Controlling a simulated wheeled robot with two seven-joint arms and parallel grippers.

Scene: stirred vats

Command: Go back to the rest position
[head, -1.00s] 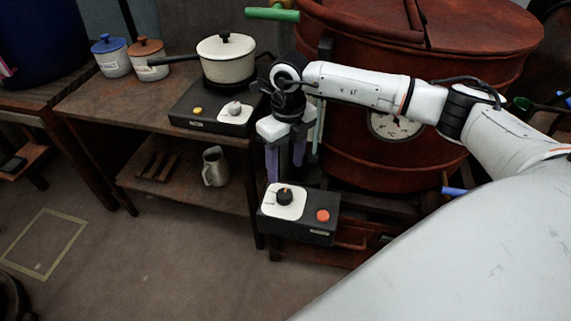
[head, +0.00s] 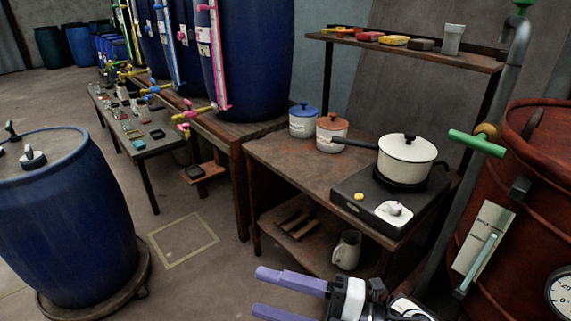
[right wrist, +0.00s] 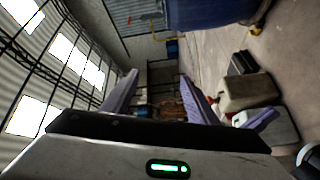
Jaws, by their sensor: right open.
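My right gripper (head: 291,295) is at the bottom of the head view, its two purple fingers apart and pointing left. Nothing is between the fingers. In the right wrist view the fingers (right wrist: 155,100) also stand apart, with only the distant room between them. My left gripper is not in view. The gripper shows in front of the low workbench (head: 284,156), over the floor. No held object is seen.
A white pot (head: 407,165) sits on a black hotplate (head: 364,197) on the bench. A pitcher (head: 346,250) stands on its lower shelf. A red vat (head: 535,150) is at right, a blue barrel (head: 65,215) at left. Floor between is open. Pale containers (right wrist: 248,90) show in the wrist view.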

